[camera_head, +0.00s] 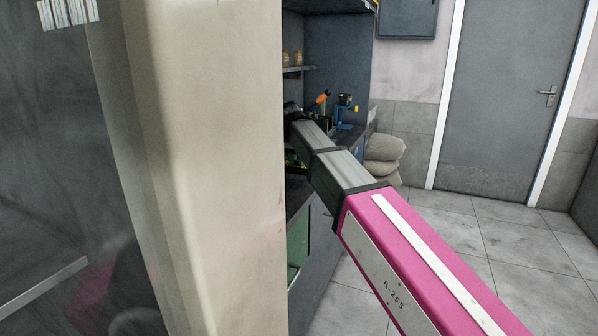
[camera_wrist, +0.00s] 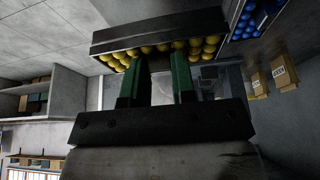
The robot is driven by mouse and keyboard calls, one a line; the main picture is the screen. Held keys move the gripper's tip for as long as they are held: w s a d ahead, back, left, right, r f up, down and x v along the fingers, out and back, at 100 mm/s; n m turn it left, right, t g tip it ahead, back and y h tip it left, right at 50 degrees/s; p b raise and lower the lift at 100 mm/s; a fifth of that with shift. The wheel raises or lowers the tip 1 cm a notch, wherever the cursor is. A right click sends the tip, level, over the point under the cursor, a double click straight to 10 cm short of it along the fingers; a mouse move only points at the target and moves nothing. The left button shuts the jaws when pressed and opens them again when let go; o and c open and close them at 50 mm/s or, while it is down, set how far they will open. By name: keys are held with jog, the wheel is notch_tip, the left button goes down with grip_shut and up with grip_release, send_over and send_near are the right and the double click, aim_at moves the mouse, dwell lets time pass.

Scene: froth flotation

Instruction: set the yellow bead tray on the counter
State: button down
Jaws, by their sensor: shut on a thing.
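In the wrist view a dark tray holding yellow beads, the yellow bead tray (camera_wrist: 160,30), lies across the fingertips of my gripper (camera_wrist: 159,62). Its green-lined fingers are apart, with the tray's near edge at their tips, and are shut on it. The tray's underside and the exact grip line are hard to see. In the head view my arm reaches away to the upper left, and the gripper and tray are hidden behind a pale upright. Part of the dark counter (camera_head: 300,190) shows beside this upright, under my arm.
The pale upright (camera_head: 200,170) blocks the left of the head view. An orange-handled tool and a blue device (camera_head: 346,106) stand on the counter's far part. Sacks (camera_head: 384,155) lie by the wall. Blue beads (camera_wrist: 252,18) and labelled boxes (camera_wrist: 283,72) show in the wrist view.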

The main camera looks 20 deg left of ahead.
aim_at(299, 170)
jog(key=shift+w+d+f, duration=0.2)
jog(key=shift+w+f, duration=0.15)
jog(key=shift+w, duration=0.15)
jog(key=shift+f, duration=1.95)
jog(key=shift+f, duration=0.15)
jog(key=c, duration=0.9)
grip_release()
jog(key=shift+c, duration=0.2)
